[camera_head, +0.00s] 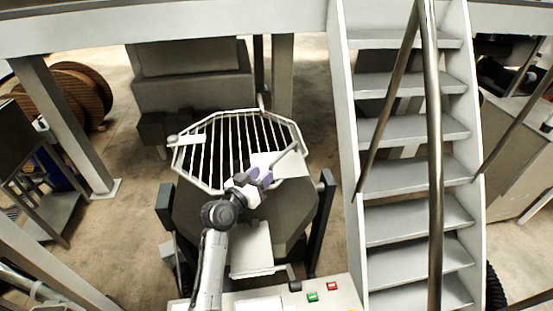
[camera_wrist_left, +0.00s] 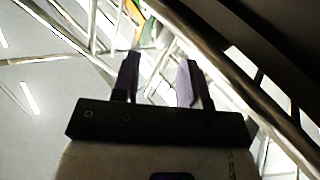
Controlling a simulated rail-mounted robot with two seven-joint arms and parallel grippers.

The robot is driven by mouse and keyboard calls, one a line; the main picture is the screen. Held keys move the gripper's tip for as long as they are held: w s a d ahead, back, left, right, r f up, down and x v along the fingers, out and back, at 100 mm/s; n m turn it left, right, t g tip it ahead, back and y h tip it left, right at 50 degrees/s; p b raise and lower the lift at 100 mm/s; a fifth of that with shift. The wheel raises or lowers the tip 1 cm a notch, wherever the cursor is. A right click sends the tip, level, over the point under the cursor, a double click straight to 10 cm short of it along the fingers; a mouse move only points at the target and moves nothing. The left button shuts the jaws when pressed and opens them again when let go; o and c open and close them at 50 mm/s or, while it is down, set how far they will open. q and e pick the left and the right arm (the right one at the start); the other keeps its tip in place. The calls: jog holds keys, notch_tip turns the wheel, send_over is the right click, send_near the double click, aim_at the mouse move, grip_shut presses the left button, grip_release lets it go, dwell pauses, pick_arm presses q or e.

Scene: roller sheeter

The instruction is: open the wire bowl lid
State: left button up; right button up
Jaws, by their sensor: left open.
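The wire bowl lid (camera_head: 196,170) is a pale octagonal frame with parallel bars, at the top of the grey bowl housing (camera_head: 290,213) in the head view. Whether it lies flat or is slightly raised I cannot tell. My left gripper (camera_head: 267,176), with purple fingers, is at the near right part of the lid, close to a thin rod (camera_head: 288,153). In the left wrist view its two fingers (camera_wrist_left: 158,80) are apart, with bright metal bars beyond them. I see nothing held between them. My arm hides part of the lid's near edge. My right gripper does not show.
A metal staircase (camera_head: 415,180) with handrails stands close on the right. A control panel with green and red buttons (camera_head: 313,297) is at the front. Dark posts (camera_head: 324,215) flank the bowl housing. A large cable spool (camera_head: 82,92) stands at the back left.

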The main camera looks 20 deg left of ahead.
aim_at(271, 166)
pick_arm(q)
jog(key=shift+p+x, duration=0.6)
jog(key=shift+x, duration=3.35)
jog(key=shift+c, duration=0.5)
grip_shut()
